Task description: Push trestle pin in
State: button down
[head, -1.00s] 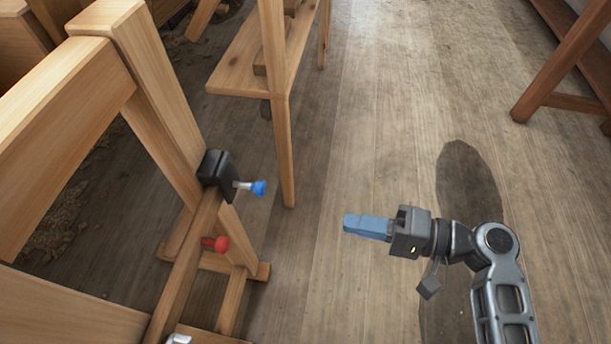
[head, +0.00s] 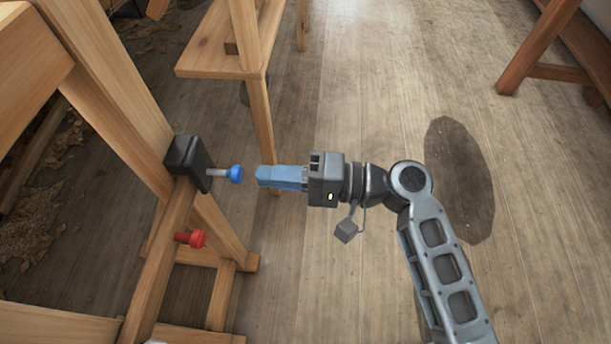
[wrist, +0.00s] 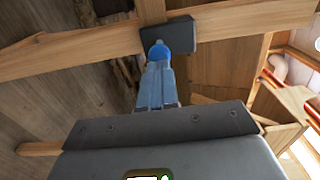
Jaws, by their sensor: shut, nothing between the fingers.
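The trestle pin with a blue head (head: 236,174) sticks out to the right of a black block (head: 188,160) on the wooden trestle (head: 112,105). A length of its metal shank shows between head and block. My gripper (head: 260,176) is shut and empty, its blue fingers pointing left at the blue head. In the head view a small gap shows between fingertips and head. In the wrist view the blue head (wrist: 159,50) appears straight ahead of the fingertips (wrist: 158,68), with the black block (wrist: 182,38) behind it; the gap cannot be judged there.
A second pin with a red head (head: 196,239) sits lower on the trestle. A wooden stand (head: 218,55) with a shelf is behind. A reddish-brown bench (head: 535,55) stands at the far right. The plank floor (head: 375,90) between them is clear.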

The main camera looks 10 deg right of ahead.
aim_at(242, 174)
jog(key=shift+x, duration=1)
jog(key=shift+x, duration=1.5)
